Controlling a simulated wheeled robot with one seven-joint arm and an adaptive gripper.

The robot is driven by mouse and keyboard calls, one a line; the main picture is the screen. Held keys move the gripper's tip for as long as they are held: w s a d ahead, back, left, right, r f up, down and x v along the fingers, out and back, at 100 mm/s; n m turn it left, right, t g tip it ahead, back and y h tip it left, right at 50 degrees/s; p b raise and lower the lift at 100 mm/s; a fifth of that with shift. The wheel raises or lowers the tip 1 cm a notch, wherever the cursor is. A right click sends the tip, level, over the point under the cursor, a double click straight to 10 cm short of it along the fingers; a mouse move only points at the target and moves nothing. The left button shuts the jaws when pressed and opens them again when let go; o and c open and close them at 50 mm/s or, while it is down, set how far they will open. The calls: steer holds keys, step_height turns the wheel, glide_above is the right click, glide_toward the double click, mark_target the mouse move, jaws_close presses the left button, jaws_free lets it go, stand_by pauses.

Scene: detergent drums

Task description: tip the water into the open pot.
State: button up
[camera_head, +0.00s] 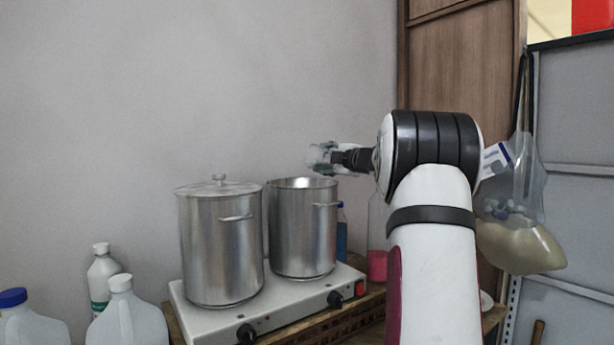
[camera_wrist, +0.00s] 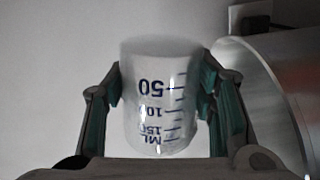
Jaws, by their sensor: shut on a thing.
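The open pot (camera_head: 302,235) is a tall silver pot without a lid, on the right of a two-plate hob. My gripper (camera_head: 345,157) is above its right side, shut on a small clear beaker (camera_head: 320,155). In the wrist view the beaker (camera_wrist: 160,100), with dark ML marks, sits between the green pads of my gripper (camera_wrist: 160,95). The beaker is above the open pot's rim; its exact tilt and any water in it are hard to make out. A curved silver wall, apparently the pot (camera_wrist: 262,95), shows at the right of the wrist view.
A lidded silver pot (camera_head: 222,245) stands left of the open pot on the white hob (camera_head: 215,318). White jugs (camera_head: 127,318) are at lower left. A blue bottle (camera_head: 341,235) and a container of pink liquid (camera_head: 377,262) stand behind the hob's right end. A bag (camera_head: 520,245) hangs at right.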

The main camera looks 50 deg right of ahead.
steer(key=shift+w+d+f, duration=0.1)
steer(key=shift+f, duration=0.05)
steer(key=p, duration=0.2)
steer(key=d+m+p, duration=0.1)
steer(key=p, duration=0.1)
steer(key=shift+s+r, duration=0.3)
steer(key=shift+r, duration=0.05)
steer(key=shift+d+r+m+p, duration=0.1)
steer(key=shift+m+p, duration=0.3)
steer(key=shift+p, duration=0.45)
steer(key=m+p, duration=0.1)
steer(key=p, duration=0.2)
steer(key=shift+r, duration=0.2)
